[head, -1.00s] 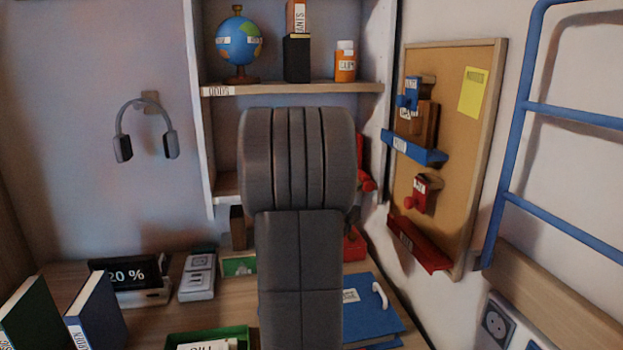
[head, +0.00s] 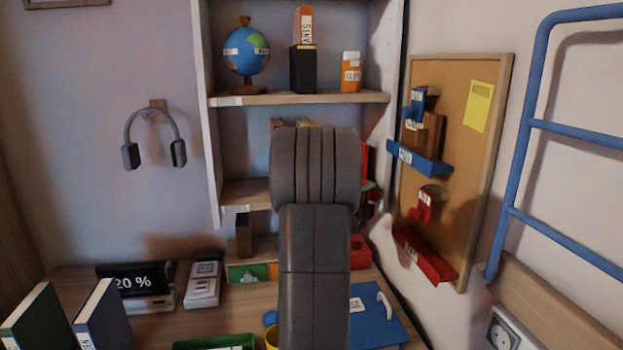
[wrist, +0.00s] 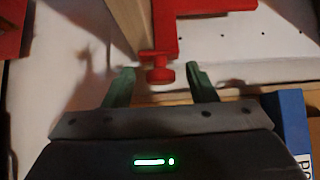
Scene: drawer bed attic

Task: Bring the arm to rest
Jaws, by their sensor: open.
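My gripper (wrist: 162,86) is open in the wrist view, its two green fingertips spread apart. A red clamp-like thing (wrist: 162,48) with a round knob is just beyond them, the knob lined up with the gap. No object is visibly gripped; whether the fingers touch the knob I cannot tell. In the head view my arm stands upright in the middle, in front of the shelf unit (head: 240,100), and hides part of the shelf and desk. My gripper's fingers cannot be made out there.
A desk (head: 70,280) holds books, a display (head: 135,283) and a blue folder (head: 375,325). A corkboard (head: 460,150) with blue (head: 420,160) and red (head: 425,255) ledges is on the right, beside a blue ladder (head: 520,160). Headphones (head: 130,155) hang left.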

